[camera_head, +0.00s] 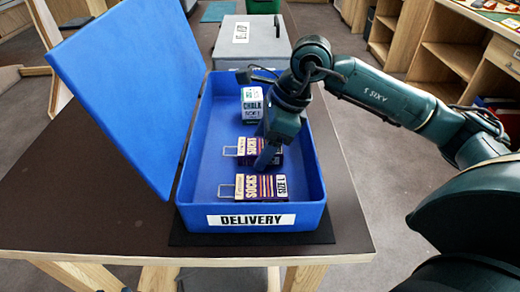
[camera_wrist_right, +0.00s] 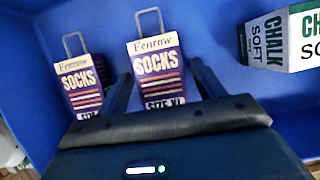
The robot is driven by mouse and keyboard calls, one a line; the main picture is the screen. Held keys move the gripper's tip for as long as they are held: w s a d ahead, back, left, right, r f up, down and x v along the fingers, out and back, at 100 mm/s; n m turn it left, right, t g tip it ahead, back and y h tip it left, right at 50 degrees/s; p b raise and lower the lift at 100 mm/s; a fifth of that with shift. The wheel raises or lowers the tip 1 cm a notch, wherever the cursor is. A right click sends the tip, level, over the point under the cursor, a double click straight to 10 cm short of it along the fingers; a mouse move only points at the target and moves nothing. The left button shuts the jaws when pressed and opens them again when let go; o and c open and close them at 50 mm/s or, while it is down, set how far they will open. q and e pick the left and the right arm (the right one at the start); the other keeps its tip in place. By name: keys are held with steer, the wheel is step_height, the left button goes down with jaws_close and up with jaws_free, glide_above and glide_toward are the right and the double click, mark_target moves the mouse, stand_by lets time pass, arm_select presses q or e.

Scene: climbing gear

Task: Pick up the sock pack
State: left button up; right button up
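Two purple sock packs with wire hanger loops lie in the blue delivery box (camera_head: 197,150). The near pack (camera_head: 245,188), marked size L, lies behind the front wall; it shows at left in the right wrist view (camera_wrist_right: 82,80). The farther pack (camera_head: 249,146), marked size XL in the right wrist view (camera_wrist_right: 157,70), lies behind it, its right part hidden by my right gripper (camera_head: 265,160). My right gripper reaches down into the box at this farther pack. In the right wrist view its open fingers stand on either side of the pack, with a gap at right. My left gripper is not in view.
A chalk box (camera_head: 251,105) stands in the back of the delivery box, beyond the sock packs. The blue lid (camera_head: 128,85) stands open at left. A grey case (camera_head: 251,42) lies behind. The brown table (camera_head: 110,205) is clear at left.

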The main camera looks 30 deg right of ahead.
mark_target(263, 146)
steer(key=c, duration=0.9)
